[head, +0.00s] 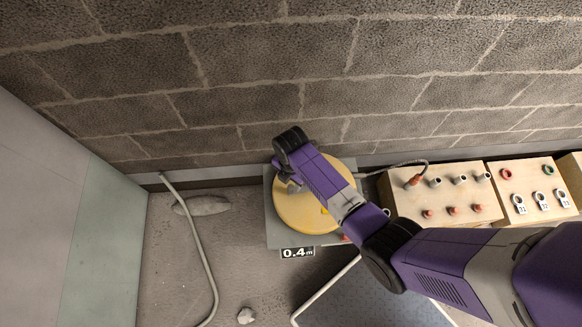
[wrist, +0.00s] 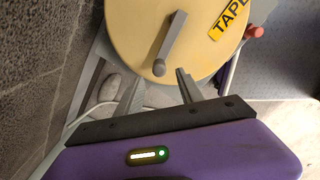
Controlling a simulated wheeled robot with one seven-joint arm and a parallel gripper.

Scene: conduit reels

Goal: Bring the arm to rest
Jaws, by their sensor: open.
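My arm reaches from the lower right of the head view to a yellow reel (head: 288,212). My gripper (head: 294,187) is over the reel's left part, its fingers partly hidden by the wrist. In the wrist view my gripper (wrist: 160,91) is open, with two separated grey fingers and nothing between them. The reel also shows there (wrist: 130,35), with a grey crank (wrist: 175,38) ending in a round knob. The knob lies just beyond the fingertips; I cannot tell whether they touch it.
The reel stands on a grey base (head: 272,236) with a "0.4 m" display (head: 297,253). Wooden boxes with fittings (head: 400,205) and numbered rings (head: 510,185) stand right. A pale conduit (head: 195,240) lies left. A block wall (head: 230,95) rises close behind; floor at lower left is mostly free.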

